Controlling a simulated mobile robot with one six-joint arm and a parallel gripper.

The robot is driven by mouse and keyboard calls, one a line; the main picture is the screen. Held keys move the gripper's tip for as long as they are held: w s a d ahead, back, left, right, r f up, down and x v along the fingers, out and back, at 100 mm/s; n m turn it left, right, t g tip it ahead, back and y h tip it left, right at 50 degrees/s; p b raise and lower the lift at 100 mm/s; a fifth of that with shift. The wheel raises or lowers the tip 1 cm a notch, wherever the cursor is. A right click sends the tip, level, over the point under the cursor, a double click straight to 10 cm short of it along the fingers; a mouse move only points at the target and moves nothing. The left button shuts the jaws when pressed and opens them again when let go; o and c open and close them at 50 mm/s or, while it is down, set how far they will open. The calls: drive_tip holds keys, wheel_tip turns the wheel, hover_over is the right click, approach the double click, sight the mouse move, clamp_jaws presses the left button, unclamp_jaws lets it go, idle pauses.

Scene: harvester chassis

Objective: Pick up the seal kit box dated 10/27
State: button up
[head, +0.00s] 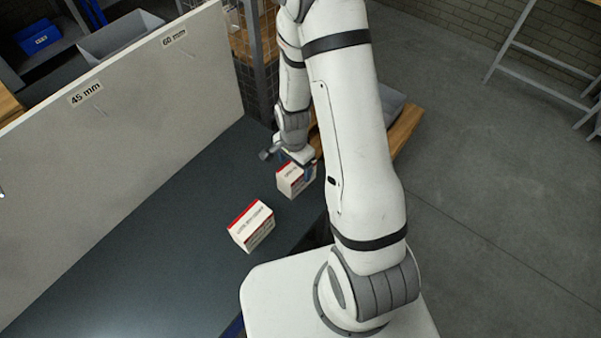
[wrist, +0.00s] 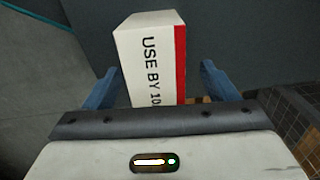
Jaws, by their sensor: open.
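Two white boxes with red bands stand on the dark bench. The nearer box (head: 251,226) stands apart from my gripper, and its print is too small to read. The farther box (head: 291,181) is at my gripper (head: 297,170), partly covered by it in the head view. In the wrist view, a box (wrist: 150,58) with a red edge stands between the two blue fingers of my gripper (wrist: 160,88). Its print reads "USE BY 10", and the rest is cut off by the gripper body. The fingers are open, with a gap on each side of the box.
The dark bench top (head: 150,245) is clear left of the boxes. A pale upright panel (head: 130,100) with "45 mm" and "60 mm" labels runs along its back. A mesh post (head: 258,75) stands behind my gripper. A grey bin (head: 120,35) and a blue bin (head: 38,37) are behind the panel.

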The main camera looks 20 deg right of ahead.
drive_tip(key=shift+d+f, duration=0.15)
drive_tip(key=shift+f, duration=1.1)
drive_tip(key=shift+d+f, duration=0.15)
drive_tip(key=shift+f, duration=1.1)
drive_tip(key=shift+c, duration=0.6)
drive_tip(key=c, duration=1.1)
